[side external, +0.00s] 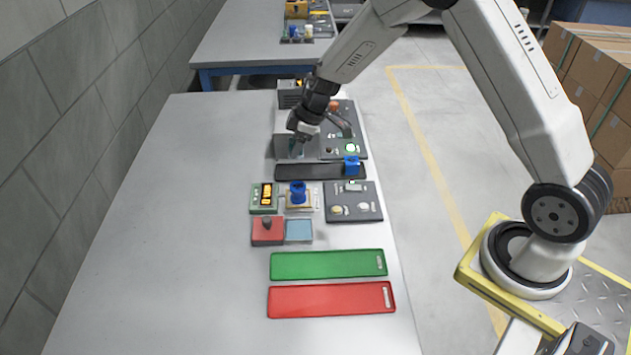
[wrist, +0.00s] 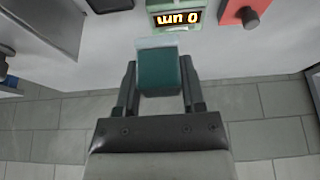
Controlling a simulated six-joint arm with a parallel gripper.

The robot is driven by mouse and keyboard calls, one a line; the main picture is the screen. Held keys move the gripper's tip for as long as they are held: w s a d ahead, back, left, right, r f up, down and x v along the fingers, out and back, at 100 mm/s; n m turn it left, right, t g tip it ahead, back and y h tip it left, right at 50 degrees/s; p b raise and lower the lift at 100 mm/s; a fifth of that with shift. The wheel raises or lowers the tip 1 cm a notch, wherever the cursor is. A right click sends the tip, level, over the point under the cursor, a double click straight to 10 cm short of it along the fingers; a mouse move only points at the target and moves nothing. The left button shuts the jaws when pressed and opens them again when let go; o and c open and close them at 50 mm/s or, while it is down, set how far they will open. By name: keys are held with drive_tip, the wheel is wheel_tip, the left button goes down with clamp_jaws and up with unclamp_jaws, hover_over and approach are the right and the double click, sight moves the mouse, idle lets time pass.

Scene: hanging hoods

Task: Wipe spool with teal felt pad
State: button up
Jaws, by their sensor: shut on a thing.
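My gripper (wrist: 158,88) is shut on the teal felt pad (wrist: 159,70), which sits between its two fingers with a pale strip along its far edge. In the side external view my gripper (side external: 297,141) is over the grey box-like housing (side external: 283,146), and the pad is hard to make out there. One blue spool (side external: 298,191) stands upright on a small pale-and-yellow stand. Another blue spool (side external: 352,166) is on the right end of the dark strip. My gripper is apart from both spools.
A green display unit (side external: 264,197), also in the wrist view (wrist: 178,15), is beside the first spool. A red block with a dark knob (side external: 267,232) and a pale blue tray (side external: 299,230) are nearer. Green (side external: 325,265) and red (side external: 330,300) trays lie in front. The table's left side is clear.

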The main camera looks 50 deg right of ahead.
drive_tip(key=shift+f, duration=3.45)
drive_tip(key=shift+s+a+f, duration=0.3)
drive_tip(key=shift+a+f, duration=0.05)
drive_tip(key=shift+f, duration=0.25)
clamp_jaws()
drive_tip(key=shift+s+a, duration=1.65)
drive_tip(key=shift+w+d, duration=1.85)
drive_tip(key=shift+d, duration=0.05)
drive_tip(key=shift+w+d+r, duration=0.15)
drive_tip(key=shift+r, duration=3.9)
